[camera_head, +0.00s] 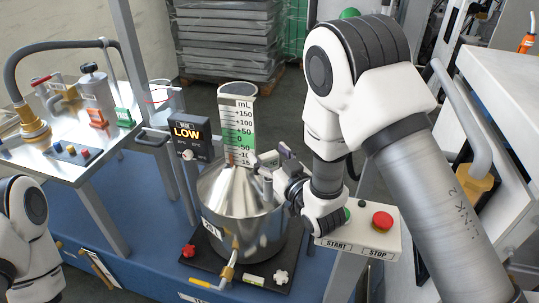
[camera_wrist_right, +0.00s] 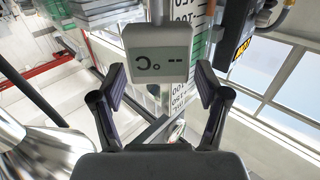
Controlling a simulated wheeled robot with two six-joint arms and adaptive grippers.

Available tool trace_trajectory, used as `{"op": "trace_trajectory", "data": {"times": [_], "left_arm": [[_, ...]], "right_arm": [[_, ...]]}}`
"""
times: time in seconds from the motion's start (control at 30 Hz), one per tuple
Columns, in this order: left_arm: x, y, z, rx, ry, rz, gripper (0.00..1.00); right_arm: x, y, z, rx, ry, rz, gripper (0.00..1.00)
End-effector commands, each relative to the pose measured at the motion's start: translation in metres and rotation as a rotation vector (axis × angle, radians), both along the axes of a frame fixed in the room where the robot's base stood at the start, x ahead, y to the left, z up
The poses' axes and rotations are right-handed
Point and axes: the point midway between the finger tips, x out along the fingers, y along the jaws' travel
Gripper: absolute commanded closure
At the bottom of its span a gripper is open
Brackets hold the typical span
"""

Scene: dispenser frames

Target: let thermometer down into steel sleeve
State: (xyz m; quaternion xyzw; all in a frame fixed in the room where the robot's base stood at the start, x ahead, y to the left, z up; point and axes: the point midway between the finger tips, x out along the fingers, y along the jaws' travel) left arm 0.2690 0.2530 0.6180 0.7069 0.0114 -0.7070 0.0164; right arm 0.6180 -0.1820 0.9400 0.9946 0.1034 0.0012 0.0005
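The thermometer's grey display box (camera_wrist_right: 158,52) shows a °C sign and dashes, upside down in the right wrist view. A thick grey stem runs from it to the top edge of that view. In the head view a small pale box (camera_head: 268,158), likely the same one, is beside the graduated cylinder, above the steel vessel. My right gripper (camera_wrist_right: 160,85) is open, its two dark finger pads apart on either side of the box's near end; no contact is clear. It also shows in the head view (camera_head: 272,168). I cannot make out the steel sleeve. My left gripper is out of view.
The shiny conical vessel (camera_head: 243,215) stands on a black base with a red knob (camera_head: 188,251). The graduated cylinder (camera_head: 237,115) rises above it, beside the LOW display (camera_head: 188,133). A START/STOP panel (camera_head: 358,238) is at right. A steel bench (camera_head: 60,160) is at left.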

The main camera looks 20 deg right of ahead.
Motion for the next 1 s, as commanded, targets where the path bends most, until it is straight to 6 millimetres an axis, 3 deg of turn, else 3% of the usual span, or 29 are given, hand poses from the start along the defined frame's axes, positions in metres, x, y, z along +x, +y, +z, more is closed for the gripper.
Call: {"op": "trace_trajectory", "data": {"times": [0.37, 0.7, 0.83, 1.0], "left_arm": [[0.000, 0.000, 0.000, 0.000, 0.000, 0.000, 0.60], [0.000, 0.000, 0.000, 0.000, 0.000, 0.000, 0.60], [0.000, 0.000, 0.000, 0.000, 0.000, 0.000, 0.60], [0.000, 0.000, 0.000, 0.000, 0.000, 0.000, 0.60]], "right_arm": [[0.000, 0.000, 0.007, -0.001, -0.001, 0.000, 0.18], [0.000, 0.000, 0.079, -0.001, -0.005, 0.000, 0.18], [0.000, 0.000, 0.096, 0.000, -0.002, 0.000, 0.18], [0.000, 0.000, 0.100, 0.001, 0.002, 0.000, 0.18]]}}
